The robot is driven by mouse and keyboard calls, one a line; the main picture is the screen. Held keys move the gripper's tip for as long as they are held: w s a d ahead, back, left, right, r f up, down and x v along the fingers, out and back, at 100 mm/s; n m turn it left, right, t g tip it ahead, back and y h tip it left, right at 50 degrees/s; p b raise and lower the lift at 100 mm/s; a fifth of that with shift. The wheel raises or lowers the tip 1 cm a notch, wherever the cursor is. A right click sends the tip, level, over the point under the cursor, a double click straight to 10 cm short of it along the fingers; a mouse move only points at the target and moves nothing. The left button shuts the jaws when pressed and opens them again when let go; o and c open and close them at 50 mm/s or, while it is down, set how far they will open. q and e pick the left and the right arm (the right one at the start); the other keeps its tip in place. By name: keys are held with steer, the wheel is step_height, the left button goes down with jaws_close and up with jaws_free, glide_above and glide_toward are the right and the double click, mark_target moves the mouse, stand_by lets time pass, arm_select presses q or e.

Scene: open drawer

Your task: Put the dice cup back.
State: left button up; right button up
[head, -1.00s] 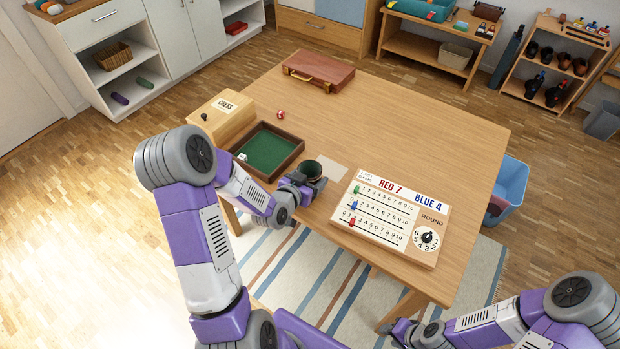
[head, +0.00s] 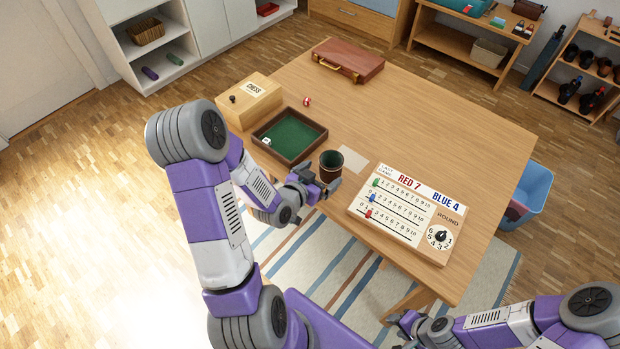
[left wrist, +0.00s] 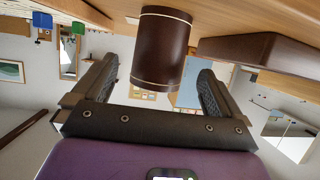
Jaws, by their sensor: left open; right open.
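The dice cup (head: 330,166) is dark brown with a green inside and stands upright on the table near its front edge, between the dice tray and the scoreboard. A pale square mat (head: 353,158) lies just behind and to the right of it. My left gripper (head: 318,184) is open at the cup's near side. In the left wrist view the cup (left wrist: 162,50) shows between the two open fingers (left wrist: 157,88), with gaps on both sides. My right gripper (head: 408,322) is open, low at the bottom of the head view, away from the table top.
The green-lined dice tray (head: 322,133) holds a white die (head: 266,141). A red die (head: 307,101) lies behind it. The scoreboard (head: 402,213) is to the right, the chess box (head: 250,101) to the left, and a brown case (head: 348,60) at the back.

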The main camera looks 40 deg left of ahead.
arm_select(q)
steer(key=shift+p+v, duration=1.45)
steer(key=shift+p, duration=4.2)
steer(key=shift+s+r+b, duration=0.2)
steer(key=shift+s+b, duration=0.1)
steer(key=shift+s, duration=0.35)
steer(key=shift+s+r, duration=0.3)
steer(key=shift+s, duration=0.35)
